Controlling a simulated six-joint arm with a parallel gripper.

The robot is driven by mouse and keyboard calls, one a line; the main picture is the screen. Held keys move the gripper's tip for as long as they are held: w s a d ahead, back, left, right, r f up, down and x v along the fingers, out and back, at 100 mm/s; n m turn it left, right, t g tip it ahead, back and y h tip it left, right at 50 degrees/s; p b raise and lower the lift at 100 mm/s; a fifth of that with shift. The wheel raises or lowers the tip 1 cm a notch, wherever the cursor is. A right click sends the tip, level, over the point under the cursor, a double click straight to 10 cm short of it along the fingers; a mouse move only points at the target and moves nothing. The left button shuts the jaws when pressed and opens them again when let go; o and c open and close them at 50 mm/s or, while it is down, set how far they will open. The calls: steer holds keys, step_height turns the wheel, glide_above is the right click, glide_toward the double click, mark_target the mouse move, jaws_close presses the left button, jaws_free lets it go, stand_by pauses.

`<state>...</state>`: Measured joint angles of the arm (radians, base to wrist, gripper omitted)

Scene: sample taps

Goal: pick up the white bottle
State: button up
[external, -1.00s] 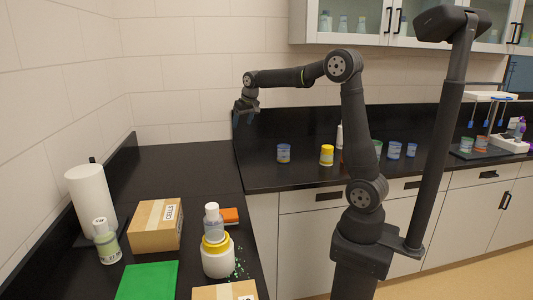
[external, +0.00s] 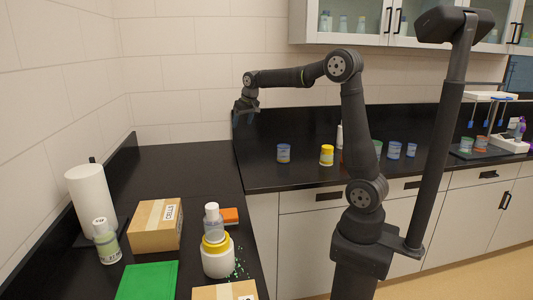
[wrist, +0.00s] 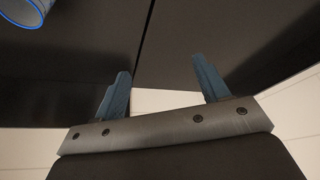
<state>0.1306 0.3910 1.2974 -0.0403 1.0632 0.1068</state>
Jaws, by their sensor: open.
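My gripper (external: 245,117) hangs open and empty at the end of my raised arm, above the back counter. Its two blue fingers are spread apart in the wrist view (wrist: 160,68), with nothing between them. A slim white bottle (external: 340,136) stands on the back counter, right of the gripper and partly hidden by my arm. Another whitish bottle with a white cap (external: 212,221) stands on a white jar with a yellow lid (external: 217,259) on the left counter. A third white-capped bottle with a greenish label (external: 106,241) stands far left. I cannot tell which is meant.
Cardboard boxes (external: 157,226), a green mat (external: 147,282), a paper roll (external: 91,200) and an orange block (external: 231,215) crowd the left counter. Green bits lie beside the jar. Blue (external: 284,153) and yellow (external: 327,155) containers stand on the back counter. A blue-rimmed container (wrist: 25,10) shows in the wrist view.

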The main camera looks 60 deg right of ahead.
steer(key=o, duration=0.5)
